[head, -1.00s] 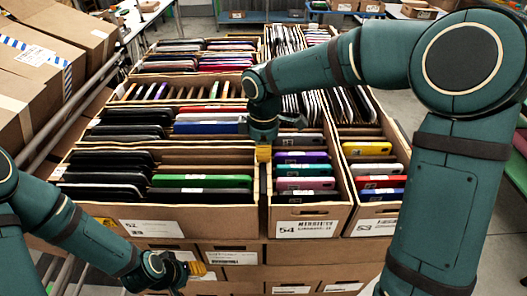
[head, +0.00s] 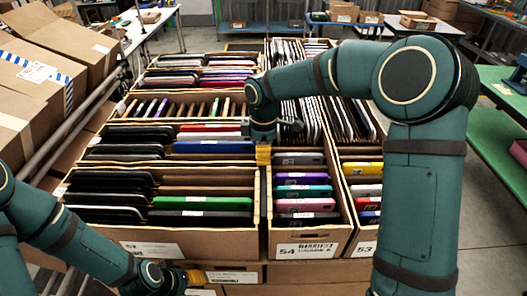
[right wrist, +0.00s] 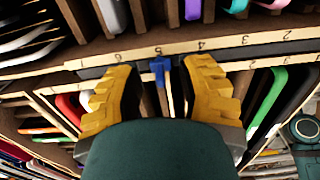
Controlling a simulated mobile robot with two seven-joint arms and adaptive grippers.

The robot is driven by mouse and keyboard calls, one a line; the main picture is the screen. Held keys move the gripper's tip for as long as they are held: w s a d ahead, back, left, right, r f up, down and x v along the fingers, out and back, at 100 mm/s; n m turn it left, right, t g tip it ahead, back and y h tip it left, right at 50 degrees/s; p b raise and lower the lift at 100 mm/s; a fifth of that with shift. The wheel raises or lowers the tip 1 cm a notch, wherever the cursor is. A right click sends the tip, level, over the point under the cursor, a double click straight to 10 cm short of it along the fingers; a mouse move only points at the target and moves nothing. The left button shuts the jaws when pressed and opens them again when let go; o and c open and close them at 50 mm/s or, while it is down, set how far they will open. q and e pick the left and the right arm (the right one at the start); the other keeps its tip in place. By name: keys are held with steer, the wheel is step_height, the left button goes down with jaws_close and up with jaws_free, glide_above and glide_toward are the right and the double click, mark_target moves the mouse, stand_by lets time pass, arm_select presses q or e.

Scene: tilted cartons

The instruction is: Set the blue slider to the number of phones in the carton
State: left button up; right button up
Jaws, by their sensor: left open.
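The carton marked 54 (head: 332,243) stands in the middle of the head view with a single row of several phones, among them a grey one (head: 298,159), a purple one (head: 302,178) and a pink one (head: 303,205). In the right wrist view the blue slider (right wrist: 160,66) sits on a numbered rail (right wrist: 225,43), near the 5. My right gripper (head: 263,155) is open, its yellow fingers on either side of the slider in the wrist view (right wrist: 160,80); I cannot tell if they touch it. It hides the slider in the head view. My left gripper (head: 196,277) is open, low in front of the cartons.
A wide carton of dark and coloured phones (head: 152,244) stands left of carton 54, and carton 53 (head: 366,246) is at its right. More filled cartons lie behind. Closed brown boxes (head: 35,75) lean at the left.

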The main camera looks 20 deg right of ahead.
steer(key=shift+r, duration=0.15)
step_height(320, 180, up, 12)
stand_by(0.5)
